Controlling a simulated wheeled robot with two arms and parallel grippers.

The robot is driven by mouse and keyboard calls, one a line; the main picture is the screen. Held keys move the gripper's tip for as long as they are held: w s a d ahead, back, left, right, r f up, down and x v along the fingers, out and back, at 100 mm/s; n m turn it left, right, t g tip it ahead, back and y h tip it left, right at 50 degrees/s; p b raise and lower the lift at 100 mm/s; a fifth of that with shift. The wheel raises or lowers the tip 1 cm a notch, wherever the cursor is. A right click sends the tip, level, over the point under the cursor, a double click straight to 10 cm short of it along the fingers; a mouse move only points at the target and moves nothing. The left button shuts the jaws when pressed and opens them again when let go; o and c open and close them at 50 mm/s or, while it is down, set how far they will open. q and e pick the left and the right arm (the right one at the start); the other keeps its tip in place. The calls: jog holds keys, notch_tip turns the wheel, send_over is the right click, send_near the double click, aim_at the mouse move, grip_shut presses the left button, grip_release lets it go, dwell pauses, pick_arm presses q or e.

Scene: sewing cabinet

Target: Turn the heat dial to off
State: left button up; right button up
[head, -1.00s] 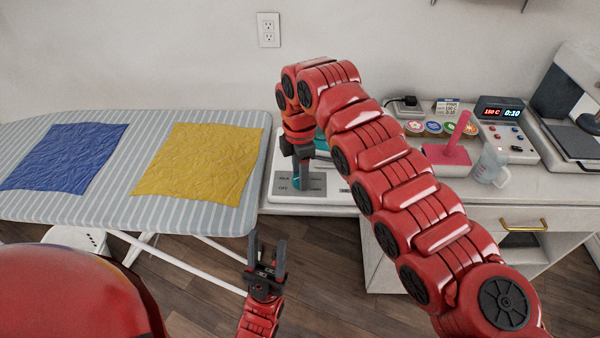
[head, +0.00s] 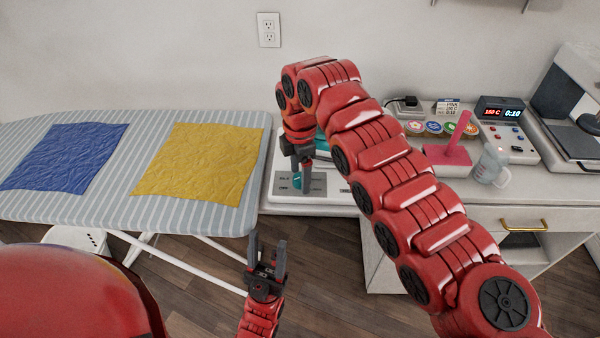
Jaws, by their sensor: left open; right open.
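A grey plate (head: 318,184) with small lettering sits at the front of a white base on the counter. A teal part (head: 298,181), which looks like the heat dial, shows at my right gripper's fingers. My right gripper (head: 299,177) is open, pointing down at the plate. Its fingers and wrist hide most of the dial, so I cannot tell where it points or whether they touch. A teal iron (head: 321,143) shows partly behind my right arm. My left gripper (head: 267,249) is open and empty, low in the view, in front of the counter and away from the dial.
The striped ironing board (head: 255,155) is at left with a blue cloth (head: 64,157) and a yellow cloth (head: 198,162). At right are a pink-handled tool (head: 458,145), a clear jug (head: 490,166), a control box (head: 505,125) and a press (head: 570,110).

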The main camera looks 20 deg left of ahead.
notch_tip(320, 180, up, 9)
notch_tip(320, 180, up, 8)
jog(key=p, duration=0.7)
send_over(299, 177)
jog(key=shift+d+r, duration=0.1)
jog(key=shift+r, duration=0.05)
